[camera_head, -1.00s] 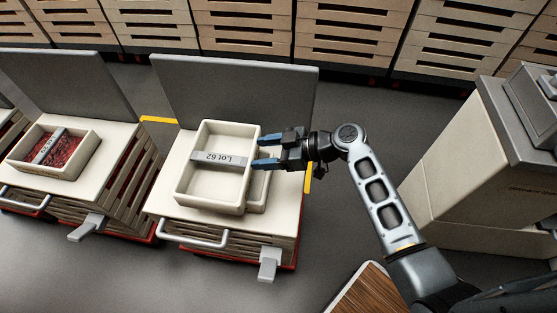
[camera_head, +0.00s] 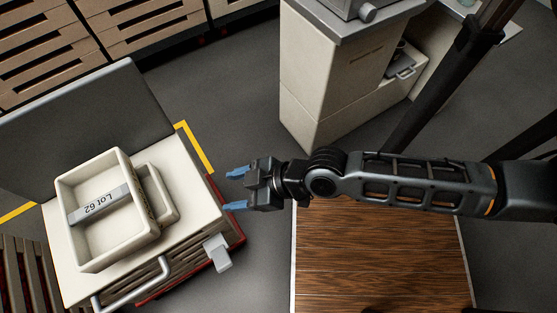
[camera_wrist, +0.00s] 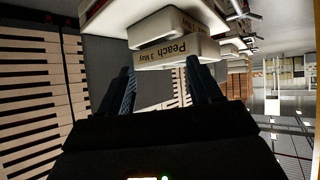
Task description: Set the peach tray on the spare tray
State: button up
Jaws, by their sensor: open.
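A cream tray with a grey strip reading "Lot 62" (camera_head: 72,232) is on the cream top of a cart. In the wrist view, a tray wall reads "Peach 3 May" (camera_wrist: 194,52). A second, smaller-looking cream tray (camera_head: 167,198) shows partly beneath and to the right of the strip tray; most of it is hidden. The upper tray sits off to the left of it; I cannot tell whether it lies fully flat. My gripper (camera_head: 236,189) is open and empty, right of both trays and apart from them, beyond the cart's right edge.
The cart (camera_head: 205,205) has a grey back panel (camera_head: 85,115), a front handle (camera_head: 140,285) and a grey pedal (camera_head: 217,253). A wooden surface (camera_head: 375,260) lies below my arm. A pale cabinet (camera_head: 330,85) stands behind. Bare floor separates cart and cabinet.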

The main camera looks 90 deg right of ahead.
jog(key=s+a+r+t, duration=0.1)
jog(key=s+r+t, duration=0.1)
jog(key=s+r, duration=0.3)
jog(key=s+a+r+t, duration=0.1)
jog(key=s+r, duration=0.3)
jog(key=r, duration=0.9)
jog(key=shift+s+a+r+m+t, duration=0.15)
jog(key=shift+s+a+m+t, duration=0.15)
jog(key=shift+s+a+t, duration=0.1)
